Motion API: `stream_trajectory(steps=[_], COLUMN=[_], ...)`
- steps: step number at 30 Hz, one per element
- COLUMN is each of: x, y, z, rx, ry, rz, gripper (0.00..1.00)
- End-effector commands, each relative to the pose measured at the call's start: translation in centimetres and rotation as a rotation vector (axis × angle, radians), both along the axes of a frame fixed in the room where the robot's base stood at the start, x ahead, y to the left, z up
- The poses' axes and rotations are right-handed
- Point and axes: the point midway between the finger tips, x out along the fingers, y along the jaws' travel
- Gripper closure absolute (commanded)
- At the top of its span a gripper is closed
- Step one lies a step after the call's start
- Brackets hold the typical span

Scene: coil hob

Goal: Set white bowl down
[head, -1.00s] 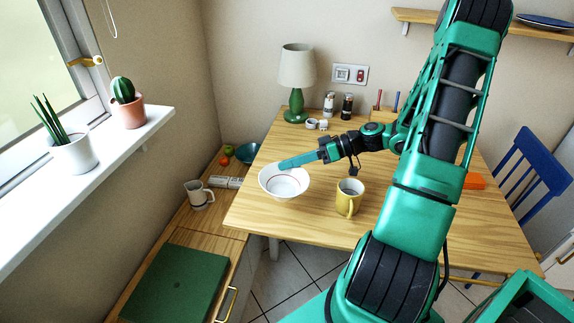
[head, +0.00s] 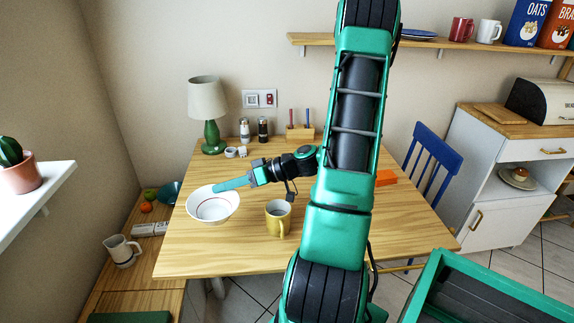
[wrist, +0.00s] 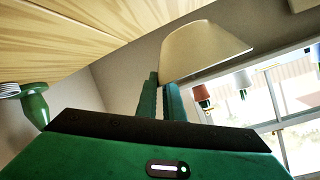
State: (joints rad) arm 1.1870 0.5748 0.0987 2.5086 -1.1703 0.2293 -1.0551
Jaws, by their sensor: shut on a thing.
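The white bowl (head: 214,209) with a thin red ring inside is upright at the left side of the wooden table (head: 210,262) in the head view. My gripper (head: 218,187) reaches it from the right and is shut on its back rim. In the wrist view the picture is nearly upside down; the bowl (wrist: 205,52) shows from the side, its edge at my finger tips (wrist: 162,85). Its base is close to the table plane; I cannot tell whether it touches.
A yellow mug (head: 278,222) stands right of the bowl, near my forearm. A lower counter with a jug (head: 122,251) lies left. The table front is clear.

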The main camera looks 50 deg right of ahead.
Motion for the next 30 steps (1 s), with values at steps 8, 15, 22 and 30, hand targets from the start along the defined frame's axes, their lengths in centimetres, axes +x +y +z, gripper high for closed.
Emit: stream_trajectory(steps=[8, 15, 22, 30], x=[2.2, 1.3, 0.4, -0.3], y=[-11.7, -19.9, -23.1, -27.7], z=[0.0, 1.5, 1.9, -0.9], rx=[-0.004, 0.001, 0.008, 0.010], ry=[0.023, 0.038, 0.047, 0.050], rz=[-0.504, -0.827, -0.938, -0.944], gripper=[1.00, 1.00, 1.00, 1.00])
